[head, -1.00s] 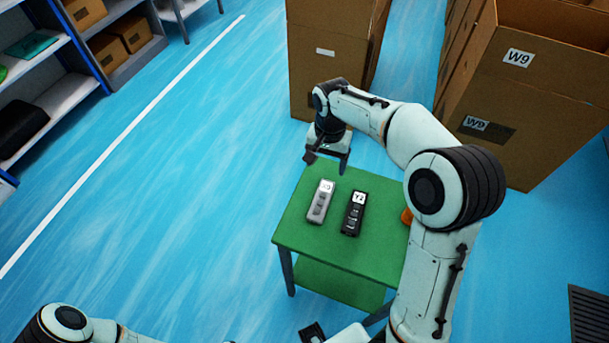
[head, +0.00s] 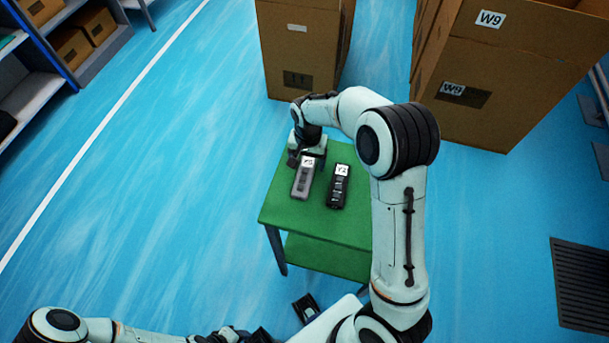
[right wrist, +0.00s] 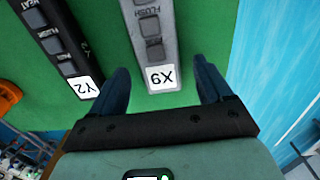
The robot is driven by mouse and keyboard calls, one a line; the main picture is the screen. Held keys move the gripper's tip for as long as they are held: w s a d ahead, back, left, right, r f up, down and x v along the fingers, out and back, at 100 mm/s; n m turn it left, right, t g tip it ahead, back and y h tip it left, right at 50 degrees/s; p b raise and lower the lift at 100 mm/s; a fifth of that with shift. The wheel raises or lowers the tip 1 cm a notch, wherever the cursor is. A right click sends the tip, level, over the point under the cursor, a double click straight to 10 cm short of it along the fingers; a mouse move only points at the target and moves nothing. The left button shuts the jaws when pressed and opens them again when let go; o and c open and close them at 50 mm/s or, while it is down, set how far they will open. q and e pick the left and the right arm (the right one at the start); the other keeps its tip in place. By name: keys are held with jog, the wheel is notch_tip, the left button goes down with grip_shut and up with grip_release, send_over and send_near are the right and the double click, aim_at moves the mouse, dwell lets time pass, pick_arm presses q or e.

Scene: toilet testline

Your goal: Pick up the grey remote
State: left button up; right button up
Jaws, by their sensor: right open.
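The grey remote (head: 303,183) with a white X9 label lies on the green table, left of a black remote (head: 339,187) labelled Y2. My right gripper (head: 307,160) is at the labelled end of the grey remote. In the right wrist view my right gripper (right wrist: 163,70) is open, with one finger on each side of the grey remote's (right wrist: 152,35) labelled end. The black remote (right wrist: 55,45) lies outside the left finger. My left arm shows at the lower left; its jaws cannot be made out.
The green table (head: 320,225) has bare room in front of the remotes. An orange object (right wrist: 9,94) shows at the left edge of the right wrist view. Cardboard boxes (head: 300,50) stand behind the table, and shelves (head: 90,45) stand at the far left.

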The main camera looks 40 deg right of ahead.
jog(key=shift+f, duration=0.6)
jog(key=c, duration=1.2)
jog(key=shift+r, duration=0.1)
